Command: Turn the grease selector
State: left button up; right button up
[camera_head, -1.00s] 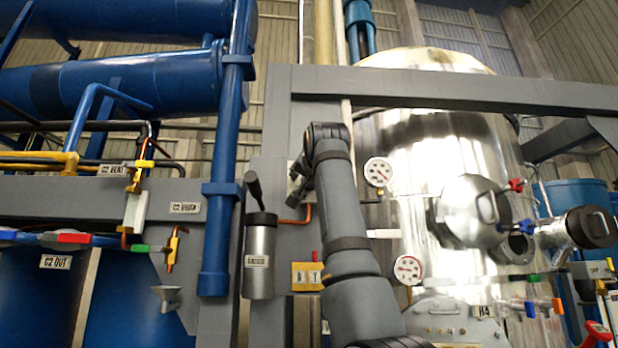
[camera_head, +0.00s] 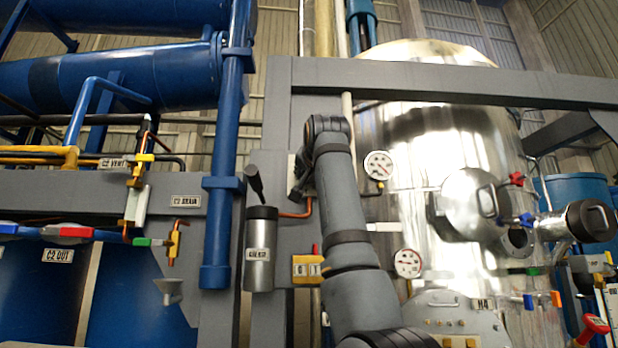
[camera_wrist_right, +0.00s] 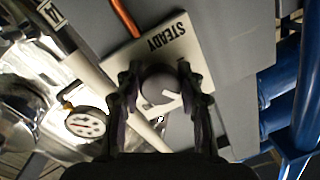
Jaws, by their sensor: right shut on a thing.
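The grease selector is a round dark knob (camera_wrist_right: 156,84) with a white pointer mark, on a pale plate (camera_wrist_right: 199,62) lettered STEADY, upside down in the right wrist view. My right gripper (camera_wrist_right: 159,76) is shut on the knob, one finger on each side. The pointer slants across the knob's face; other lettering on the plate is not visible. In the head view my right gripper (camera_head: 297,186) is at the grey panel, mostly hidden by my arm, and the knob is hidden there. My left gripper is not in view.
A steel cylinder with a black lever (camera_head: 260,250) hangs left of my right arm. A yellow box with a red lever (camera_head: 306,269) is below the gripper. An orange pipe (camera_head: 296,214) runs to the panel. Gauges (camera_head: 379,165) and a shiny tank stand to the right.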

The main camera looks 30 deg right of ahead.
jog(key=shift+n, duration=0.6)
jog(key=n+p, duration=0.1)
jog(key=n, duration=0.1)
jog(key=shift+r+n+g, duration=0.1)
jog(key=shift+n+g, duration=0.2)
jog(key=n+p, duration=0.1)
jog(key=n, duration=0.2)
jog(key=shift+d, duration=0.1)
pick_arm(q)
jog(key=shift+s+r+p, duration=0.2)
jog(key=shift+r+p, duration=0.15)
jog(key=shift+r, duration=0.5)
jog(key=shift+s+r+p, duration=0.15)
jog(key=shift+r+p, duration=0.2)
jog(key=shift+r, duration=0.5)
pick_arm(e)
jog(key=shift+n+g, duration=0.4)
jog(key=shift+n, duration=1.5)
jog(key=o, duration=0.9)
jog(key=shift+s, duration=0.1)
jog(key=o, duration=0.3)
jog(key=shift+s, duration=0.15)
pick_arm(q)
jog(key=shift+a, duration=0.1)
